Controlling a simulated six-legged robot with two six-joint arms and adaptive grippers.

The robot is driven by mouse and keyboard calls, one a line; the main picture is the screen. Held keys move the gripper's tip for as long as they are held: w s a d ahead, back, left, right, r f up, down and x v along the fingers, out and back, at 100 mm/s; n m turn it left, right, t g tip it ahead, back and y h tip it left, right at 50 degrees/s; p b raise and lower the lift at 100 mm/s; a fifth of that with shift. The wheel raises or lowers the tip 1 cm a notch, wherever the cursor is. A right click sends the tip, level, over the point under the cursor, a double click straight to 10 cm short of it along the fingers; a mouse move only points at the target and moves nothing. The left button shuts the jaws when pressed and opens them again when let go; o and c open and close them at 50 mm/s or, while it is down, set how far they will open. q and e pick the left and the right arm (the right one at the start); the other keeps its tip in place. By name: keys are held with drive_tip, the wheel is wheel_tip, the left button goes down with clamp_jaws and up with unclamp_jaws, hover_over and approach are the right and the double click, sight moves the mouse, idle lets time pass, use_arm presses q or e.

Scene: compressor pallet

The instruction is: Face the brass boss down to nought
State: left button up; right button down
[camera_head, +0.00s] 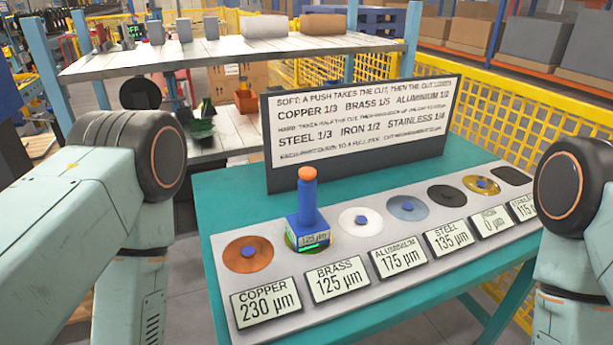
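A blue tool (307,212) with an orange top stands upright over the brass boss (289,244), of which only a thin rim shows. The tool's small display reads 125 µm above a green bar. The brass card (337,281) in front also reads 125 µm. The tool stands free, with no gripper touching it. My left arm comes in at the left and my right arm at the right edge. Both bend down out of the picture, so neither gripper shows.
A grey strip (290,329) on the teal table (232,196) bears a copper disc (263,247), pale disc (350,216) and several others, with cards. The iron card (491,221) reads 0 µm. A sign board (365,122) stands behind, listing a fraction per metal; brass is 1/5.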

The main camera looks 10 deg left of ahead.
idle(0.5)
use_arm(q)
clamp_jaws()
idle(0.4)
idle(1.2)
